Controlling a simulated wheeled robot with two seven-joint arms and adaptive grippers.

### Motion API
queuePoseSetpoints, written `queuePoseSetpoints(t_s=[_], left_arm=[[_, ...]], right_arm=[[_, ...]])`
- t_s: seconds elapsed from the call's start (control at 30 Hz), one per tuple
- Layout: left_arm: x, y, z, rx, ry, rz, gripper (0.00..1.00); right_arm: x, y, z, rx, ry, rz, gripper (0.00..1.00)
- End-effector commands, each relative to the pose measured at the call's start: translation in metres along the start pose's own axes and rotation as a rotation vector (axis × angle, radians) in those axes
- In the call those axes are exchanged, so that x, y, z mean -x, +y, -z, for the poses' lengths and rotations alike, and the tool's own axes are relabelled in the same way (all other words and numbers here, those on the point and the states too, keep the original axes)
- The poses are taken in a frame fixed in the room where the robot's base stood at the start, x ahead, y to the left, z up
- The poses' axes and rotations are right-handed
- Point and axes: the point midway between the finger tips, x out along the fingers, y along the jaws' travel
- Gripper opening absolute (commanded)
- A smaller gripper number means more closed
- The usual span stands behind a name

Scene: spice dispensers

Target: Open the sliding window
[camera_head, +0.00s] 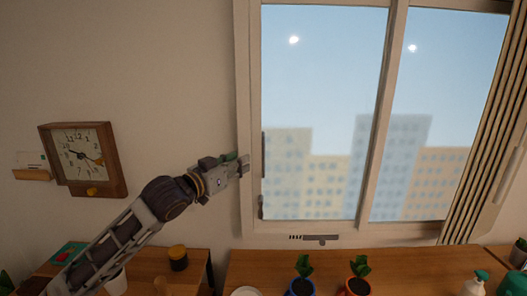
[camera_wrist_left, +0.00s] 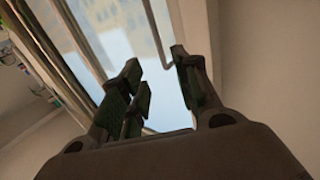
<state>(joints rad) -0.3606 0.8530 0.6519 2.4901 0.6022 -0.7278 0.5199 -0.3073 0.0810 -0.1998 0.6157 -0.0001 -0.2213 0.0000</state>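The sliding window (camera_head: 385,110) fills the upper right of the head view. It has two panes in a pale frame, with blurred buildings behind the glass. A thin dark upright handle (camera_head: 263,155) is on the left edge of the left pane. My left gripper (camera_head: 242,164) is at the frame's left side, a little left of the handle. In the left wrist view the gripper (camera_wrist_left: 157,78) is open, with nothing between its fingers. A thin bent bar (camera_wrist_left: 157,35), probably the handle, shows ahead of the fingertips. Contact cannot be told. My right gripper is not in view.
A wooden clock (camera_head: 82,158) hangs on the wall at left. A slatted blind or curtain (camera_head: 485,130) hangs at the window's right. Below, a wooden counter (camera_head: 400,268) holds two potted plants (camera_head: 302,284) and a soap bottle (camera_head: 474,284).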

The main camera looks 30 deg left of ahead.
Motion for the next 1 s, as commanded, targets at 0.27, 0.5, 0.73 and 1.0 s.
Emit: queuePoseSetpoints(t_s=[0.27, 0.5, 0.73, 1.0], left_arm=[[-0.014, 0.0, 0.001, 0.0, 0.001, -0.001, 0.32], [-0.032, 0.0, 0.002, -0.001, 0.002, -0.001, 0.32], [-0.049, 0.0, 0.002, -0.001, 0.001, 0.0, 0.32], [-0.066, 0.0, 0.001, 0.0, 0.001, -0.001, 0.32]], right_arm=[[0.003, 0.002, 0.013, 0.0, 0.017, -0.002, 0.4], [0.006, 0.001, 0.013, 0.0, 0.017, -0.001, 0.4], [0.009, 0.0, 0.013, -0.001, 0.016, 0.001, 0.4], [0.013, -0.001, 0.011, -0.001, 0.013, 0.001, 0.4]])
